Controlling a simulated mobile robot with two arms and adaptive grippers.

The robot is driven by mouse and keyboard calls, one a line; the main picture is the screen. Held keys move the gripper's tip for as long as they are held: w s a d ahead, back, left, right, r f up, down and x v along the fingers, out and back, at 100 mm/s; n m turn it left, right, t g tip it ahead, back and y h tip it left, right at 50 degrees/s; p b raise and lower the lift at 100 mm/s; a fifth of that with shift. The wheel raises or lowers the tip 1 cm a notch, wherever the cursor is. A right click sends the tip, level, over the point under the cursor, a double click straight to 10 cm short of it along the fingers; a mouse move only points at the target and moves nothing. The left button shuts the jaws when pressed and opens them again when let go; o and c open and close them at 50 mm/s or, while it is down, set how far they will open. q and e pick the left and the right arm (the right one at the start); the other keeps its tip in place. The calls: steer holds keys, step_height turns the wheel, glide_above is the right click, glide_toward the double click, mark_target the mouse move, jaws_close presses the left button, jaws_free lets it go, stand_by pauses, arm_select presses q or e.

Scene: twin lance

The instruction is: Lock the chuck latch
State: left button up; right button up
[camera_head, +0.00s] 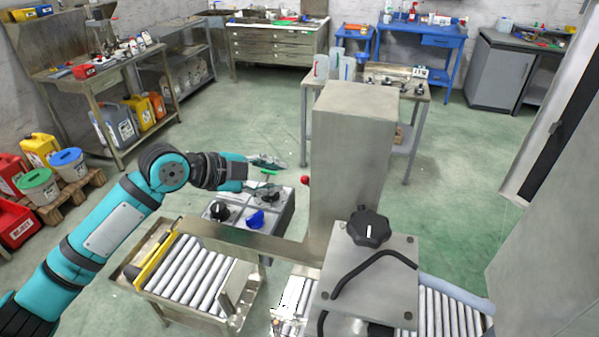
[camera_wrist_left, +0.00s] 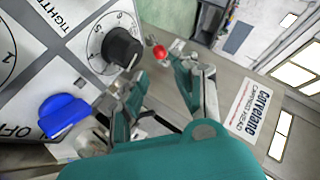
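I cannot tell for sure which part is the chuck latch. A grey control box (camera_head: 284,222) has a blue lever knob (camera_head: 255,219) and a black knob (camera_head: 220,211). In the left wrist view the panel (camera_wrist_left: 75,88) carries the blue knob (camera_wrist_left: 62,113) near "OFF", part of the word "TIGHTEN", and a numbered black dial knob (camera_wrist_left: 122,48). A red ball knob (camera_wrist_left: 159,52) shows beyond; it is also in the head view (camera_head: 305,180). My left gripper (camera_head: 276,176) is open above the box's far end, its fingers (camera_wrist_left: 160,78) apart and empty. My right gripper is out of view.
A tall grey column (camera_head: 350,150) stands right of my left gripper. A roller conveyor (camera_head: 190,270) lies in front of the box. A machine head with a black knob (camera_head: 368,228) is at the front right. Open green floor lies behind.

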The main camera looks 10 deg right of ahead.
mark_target(302, 180)
arm_select(q)
steer(key=p+x, duration=0.2)
steer(key=x, duration=0.4)
steer(key=shift+w+d, duration=0.1)
steer(key=shift+d, duration=0.15)
steer(key=shift+x, duration=0.85)
steer(key=shift+f, duration=0.1)
steer(key=shift+a, duration=0.1)
steer(key=c, duration=0.5)
jaws_close()
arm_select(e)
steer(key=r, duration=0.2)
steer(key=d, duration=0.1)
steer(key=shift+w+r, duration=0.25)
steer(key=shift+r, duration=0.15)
